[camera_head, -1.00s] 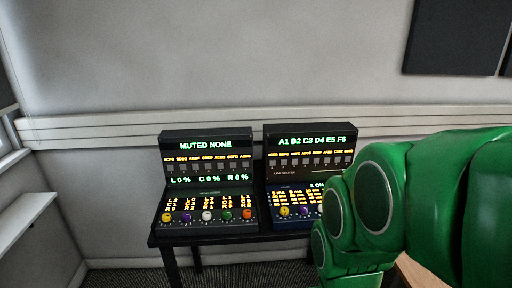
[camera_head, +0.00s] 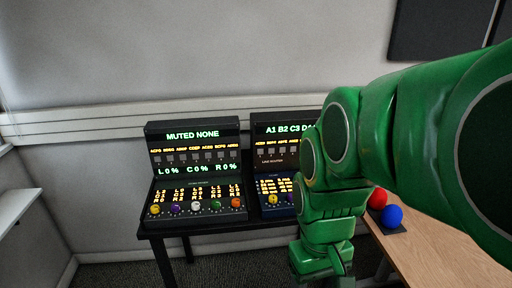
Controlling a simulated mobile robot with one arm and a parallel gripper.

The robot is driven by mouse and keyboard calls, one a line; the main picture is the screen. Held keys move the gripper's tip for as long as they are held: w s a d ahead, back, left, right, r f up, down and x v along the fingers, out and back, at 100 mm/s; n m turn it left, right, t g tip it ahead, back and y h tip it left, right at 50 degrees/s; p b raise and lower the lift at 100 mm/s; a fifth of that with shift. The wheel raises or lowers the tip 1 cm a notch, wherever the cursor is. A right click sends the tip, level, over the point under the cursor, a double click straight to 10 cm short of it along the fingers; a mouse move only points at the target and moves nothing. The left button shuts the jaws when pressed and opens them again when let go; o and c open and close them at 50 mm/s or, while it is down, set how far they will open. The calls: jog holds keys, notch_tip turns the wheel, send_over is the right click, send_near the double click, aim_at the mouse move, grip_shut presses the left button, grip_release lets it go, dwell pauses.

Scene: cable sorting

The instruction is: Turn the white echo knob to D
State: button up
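The left console (camera_head: 195,172) stands on a dark table and shows "MUTED NONE" and "L 0 % C 0 % R 0 %". Its lower panel has a row of knobs: yellow, purple, white, green and orange. The white knob (camera_head: 196,206) is in the middle of that row. Its pointer and the letters around it are too small to read. My green arm reaches in from the right, and my gripper (camera_head: 338,281) hangs at the bottom edge, right of the left console and apart from the knobs. Its fingertips are cut off or too unclear to judge.
A second console (camera_head: 270,160) stands close on the right, partly hidden by my arm. A wooden desk (camera_head: 440,250) at the lower right holds a red ball (camera_head: 378,199) and a blue ball (camera_head: 392,215) on a dark base. Floor shows left of the dark table.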

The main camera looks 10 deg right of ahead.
jog(key=w+d+r+n, duration=0.2)
jog(key=w+n, duration=0.3)
jog(key=w, duration=1.2)
jog(key=w+d+f+n, duration=0.3)
jog(key=w+d+f, duration=0.1)
jog(key=w, duration=0.6)
jog(key=w+d+f+n, duration=0.3)
jog(key=w+d, duration=0.3)
jog(key=w, duration=0.4)
jog(key=w+d+f+n+t, duration=0.1)
jog(key=w+d+f+n, duration=0.3)
jog(key=w, duration=0.7)
jog(key=shift+w+d+f, duration=0.1)
jog(key=shift+d+f, duration=0.55)
jog(key=shift+d, duration=0.05)
jog(key=shift+s+f, duration=0.2)
jog(key=shift+f, duration=3.6)
jog(key=c, duration=1)
jog(key=shift+c, duration=0.2)
